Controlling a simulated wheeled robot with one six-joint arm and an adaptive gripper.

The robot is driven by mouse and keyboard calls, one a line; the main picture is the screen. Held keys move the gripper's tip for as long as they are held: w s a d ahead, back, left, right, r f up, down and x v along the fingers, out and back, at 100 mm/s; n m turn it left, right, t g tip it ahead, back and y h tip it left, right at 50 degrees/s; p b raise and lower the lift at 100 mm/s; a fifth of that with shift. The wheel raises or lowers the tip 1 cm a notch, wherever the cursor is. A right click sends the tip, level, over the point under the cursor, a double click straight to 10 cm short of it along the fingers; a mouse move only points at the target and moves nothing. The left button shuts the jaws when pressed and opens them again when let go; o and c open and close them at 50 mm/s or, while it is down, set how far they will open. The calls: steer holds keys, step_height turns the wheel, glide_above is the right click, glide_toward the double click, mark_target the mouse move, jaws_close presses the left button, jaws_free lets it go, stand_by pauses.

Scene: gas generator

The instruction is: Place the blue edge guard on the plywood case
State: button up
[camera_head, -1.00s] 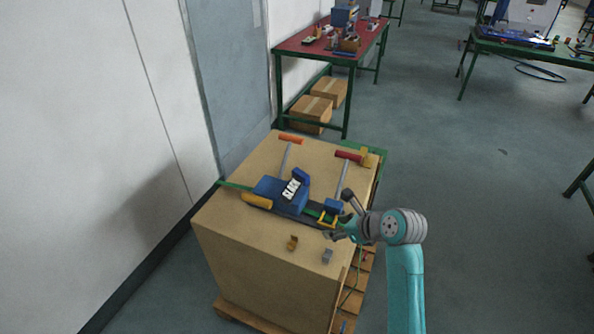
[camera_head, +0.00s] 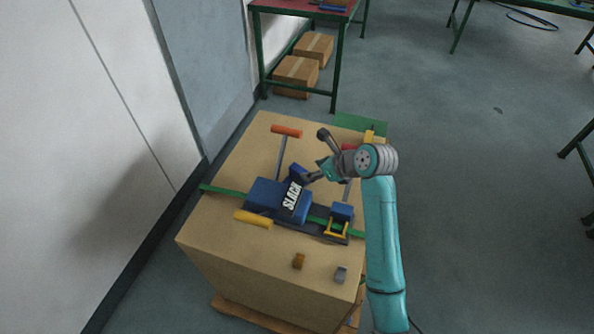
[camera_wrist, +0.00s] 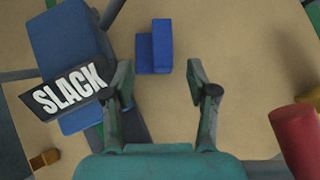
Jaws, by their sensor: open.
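The blue edge guard (camera_head: 297,173), a small L-shaped block, shows just behind the blue tensioner housing with the SLACK label. In the wrist view the blue edge guard (camera_wrist: 154,47) lies flat on tan plywood, ahead of the fingertips and apart from them. The plywood case (camera_head: 225,225) is the large tan box under the tool. My gripper (camera_head: 314,177) is above the case beside the guard, partly hiding it in the head view. In the wrist view my gripper (camera_wrist: 160,80) has its two fingers spread with nothing between them.
The blue tensioner (camera_head: 270,197) with the black SLACK plate (camera_head: 291,197) is close left of my fingers. A red handle (camera_wrist: 298,140) is to the right. Orange (camera_head: 286,131) and yellow (camera_head: 253,218) handles, a brown piece (camera_head: 299,261) and a grey piece (camera_head: 341,274) are on the case.

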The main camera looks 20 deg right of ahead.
mark_target(301, 171)
steer(key=shift+x, duration=4.2)
steer(key=shift+w+d+r, duration=0.1)
steer(key=shift+w+d, duration=0.05)
steer(key=shift+d, duration=0.05)
jaws_close()
